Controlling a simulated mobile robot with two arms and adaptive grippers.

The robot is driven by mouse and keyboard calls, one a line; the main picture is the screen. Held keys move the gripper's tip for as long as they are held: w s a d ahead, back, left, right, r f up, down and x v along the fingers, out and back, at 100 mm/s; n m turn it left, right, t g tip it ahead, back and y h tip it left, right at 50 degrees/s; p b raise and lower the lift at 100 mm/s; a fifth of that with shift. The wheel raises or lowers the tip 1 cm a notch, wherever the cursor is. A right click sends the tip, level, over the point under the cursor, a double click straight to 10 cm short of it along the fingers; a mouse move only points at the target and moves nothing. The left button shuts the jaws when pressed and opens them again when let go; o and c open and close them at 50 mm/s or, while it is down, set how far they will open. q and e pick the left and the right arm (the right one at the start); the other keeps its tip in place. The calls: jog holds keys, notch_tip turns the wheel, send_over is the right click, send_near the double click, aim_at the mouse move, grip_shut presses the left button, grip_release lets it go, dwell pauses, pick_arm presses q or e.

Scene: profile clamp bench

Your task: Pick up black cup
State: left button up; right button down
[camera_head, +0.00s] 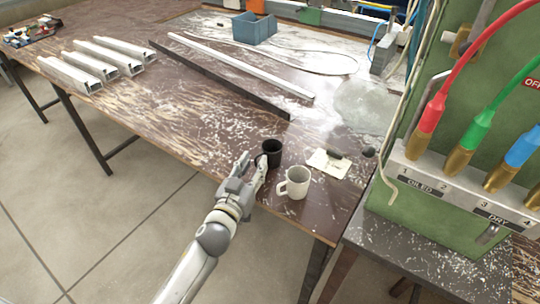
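The black cup (273,150) stands upright on the brown worn bench top, near its front edge. My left gripper (256,159) is close to the cup's front left side, and a finger covers part of the cup's lower left wall. Its two fingers look apart, with the cup not clearly between them. Whether a finger touches the cup cannot be told. My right gripper is not in view.
A white mug (295,184) stands just right of my gripper, close to the black cup. Metal profiles (100,58) and long bars (240,65) lie farther back. A green cabinet (450,215) stands right.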

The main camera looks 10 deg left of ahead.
pick_arm(q)
grip_shut()
dwell(0.4)
